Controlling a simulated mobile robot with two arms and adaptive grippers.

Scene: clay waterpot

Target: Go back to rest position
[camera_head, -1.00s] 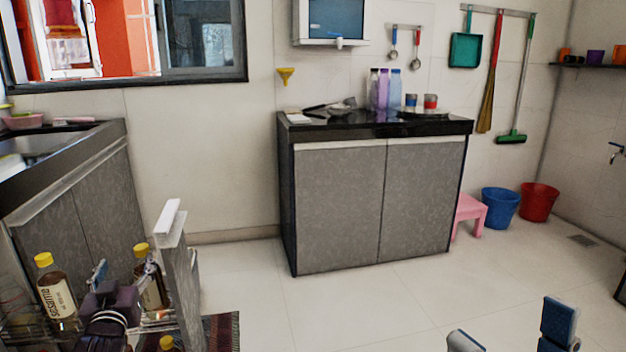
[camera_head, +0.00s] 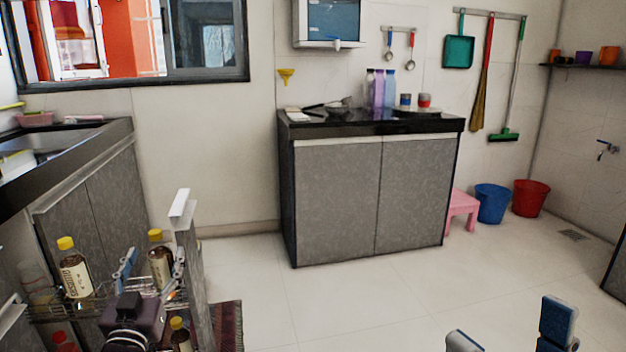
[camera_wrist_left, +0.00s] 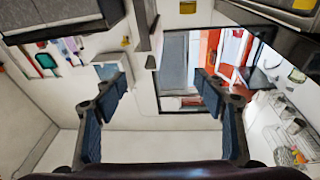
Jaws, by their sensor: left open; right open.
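My left gripper (camera_head: 152,270) is at the lower left of the head view, in front of a pulled-out wire rack (camera_head: 60,308). Its blue fingers are spread. In the left wrist view the same gripper (camera_wrist_left: 160,84) is open, with nothing between its fingers. A dark bottle with a yellow cap (camera_head: 160,262) shows behind the fingers; contact cannot be told. My right gripper (camera_head: 512,334) is at the bottom edge of the head view, open and empty over the floor, partly cut off.
Another yellow-capped bottle (camera_head: 75,270) stands in the rack. The rack's upright front panel (camera_head: 193,265) is close to my left gripper's right. A grey cabinet (camera_head: 335,200) stands ahead; a pink stool (camera_head: 462,208) and buckets are at its right. The middle floor (camera_head: 370,295) is clear.

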